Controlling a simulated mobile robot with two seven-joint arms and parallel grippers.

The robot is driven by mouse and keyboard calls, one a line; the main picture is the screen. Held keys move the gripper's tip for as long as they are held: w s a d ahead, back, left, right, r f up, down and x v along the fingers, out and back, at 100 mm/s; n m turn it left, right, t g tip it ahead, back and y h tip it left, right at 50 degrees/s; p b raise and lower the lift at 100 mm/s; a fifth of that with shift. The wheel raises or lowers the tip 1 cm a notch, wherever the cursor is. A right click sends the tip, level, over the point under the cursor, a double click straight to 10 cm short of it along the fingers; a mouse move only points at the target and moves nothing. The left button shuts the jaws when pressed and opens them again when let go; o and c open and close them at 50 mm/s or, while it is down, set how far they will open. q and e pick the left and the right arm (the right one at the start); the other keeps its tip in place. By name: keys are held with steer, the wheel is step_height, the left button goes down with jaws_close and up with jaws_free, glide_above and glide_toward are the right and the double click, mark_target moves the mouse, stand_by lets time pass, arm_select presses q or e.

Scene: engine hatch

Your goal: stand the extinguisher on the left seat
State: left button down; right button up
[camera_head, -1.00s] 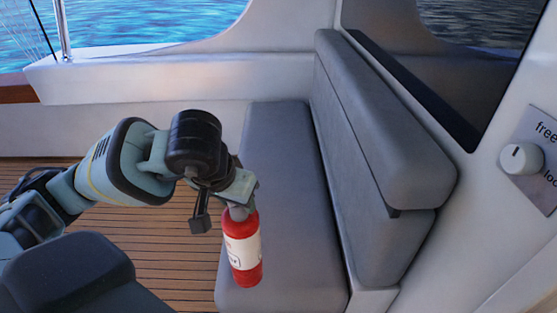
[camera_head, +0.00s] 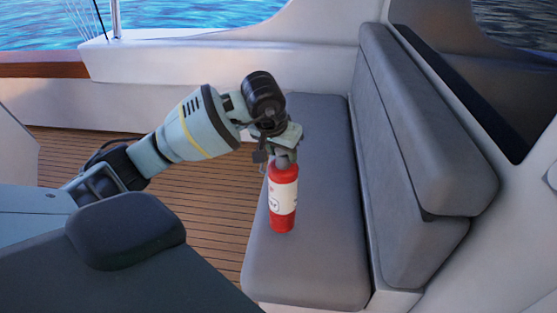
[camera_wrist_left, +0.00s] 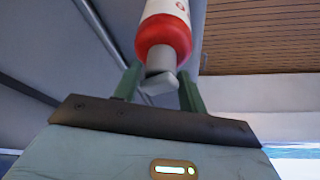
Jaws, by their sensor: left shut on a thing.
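The red extinguisher (camera_head: 283,214) with a white label hangs upright below my left gripper (camera_head: 286,153) in the head view. The gripper is shut on its grey top. In the left wrist view the red body (camera_wrist_left: 164,36) and grey top show between the fingers of the left gripper (camera_wrist_left: 160,88). The extinguisher shows in front of the grey seat cushion (camera_head: 305,270), near its left edge. I cannot tell whether its base touches the cushion. My right gripper is not in view.
The grey backrest (camera_head: 430,170) rises along the right side of the seat. The wooden deck (camera_head: 215,200) lies left of the seat. A white ledge (camera_head: 200,60) runs behind. The cushion is clear around the extinguisher.

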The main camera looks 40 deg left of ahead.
arm_select(q)
steer(key=shift+w+a+r, duration=0.2)
steer(key=shift+w+a, duration=0.2)
steer(key=shift+w, duration=0.4)
steer(key=shift+w+a, duration=0.1)
steer(key=shift+w+a, duration=0.1)
steer(key=shift+w, duration=0.1)
steer(key=shift+w+f+p, duration=0.1)
steer(key=shift+f+p, duration=0.2)
steer(key=shift+f, duration=1.5)
steer(key=shift+f, duration=0.15)
steer(key=c, duration=0.8)
jaws_free()
steer(key=shift+f, duration=0.15)
